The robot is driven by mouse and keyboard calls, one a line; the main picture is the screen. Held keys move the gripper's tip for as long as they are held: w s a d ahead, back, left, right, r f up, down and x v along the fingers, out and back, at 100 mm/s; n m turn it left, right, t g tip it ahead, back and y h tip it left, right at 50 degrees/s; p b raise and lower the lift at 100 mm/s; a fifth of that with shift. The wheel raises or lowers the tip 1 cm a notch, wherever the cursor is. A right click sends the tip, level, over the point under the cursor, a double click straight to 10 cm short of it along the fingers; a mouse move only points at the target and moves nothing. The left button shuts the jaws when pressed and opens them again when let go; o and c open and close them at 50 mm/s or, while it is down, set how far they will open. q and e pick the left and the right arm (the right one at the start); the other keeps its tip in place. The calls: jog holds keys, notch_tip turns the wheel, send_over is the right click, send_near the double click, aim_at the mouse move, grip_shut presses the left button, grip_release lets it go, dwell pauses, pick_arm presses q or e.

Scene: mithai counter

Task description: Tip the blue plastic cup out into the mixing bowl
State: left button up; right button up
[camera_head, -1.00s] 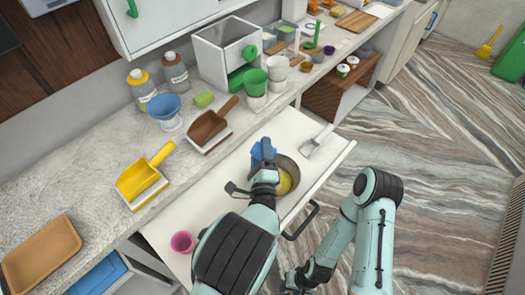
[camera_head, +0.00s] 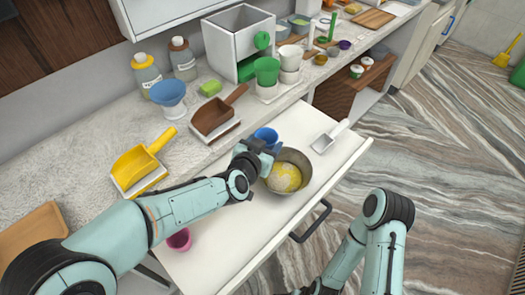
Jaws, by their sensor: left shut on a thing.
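The blue plastic cup (camera_head: 267,135) is in the jaws of my left gripper (camera_head: 262,150), just behind the rim of the mixing bowl. Its open mouth faces up, and it looks about upright; its lower part is hidden by the gripper. The metal mixing bowl (camera_head: 305,160) stands on the white pulled-out surface. It holds yellow stuff with a pale, whitish patch on top (camera_head: 285,177). My left arm covers part of the surface left of the bowl. My right arm rises at the lower right, and its gripper is out of view.
A pink cup (camera_head: 179,240) stands left on the white surface (camera_head: 235,245); a metal scoop (camera_head: 324,142) lies right of the bowl. Brown (camera_head: 215,115) and yellow scoops (camera_head: 133,167), a blue funnel-like cup (camera_head: 169,92) and a green cup (camera_head: 266,70) stand on the counter behind.

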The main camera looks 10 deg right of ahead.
aim_at(271, 131)
pick_arm(q)
jog(key=shift+d+f+n+h+b, duration=0.1)
jog(key=shift+f+n+h+b, duration=0.2)
jog(key=shift+b, duration=0.05)
jog(key=shift+r, duration=0.2)
notch_tip(271, 131, up, 4)
jog(key=p, duration=0.5)
jog(key=shift+r, duration=0.15)
pick_arm(e)
jog(key=r, duration=0.1)
jog(key=w+r, duration=0.1)
jog(key=r, duration=0.1)
jog(key=shift+w+r, duration=0.15)
jog(key=shift+w, duration=0.2)
pick_arm(q)
jog(key=shift+s, duration=0.1)
pick_arm(e)
jog(key=shift+s, duration=0.15)
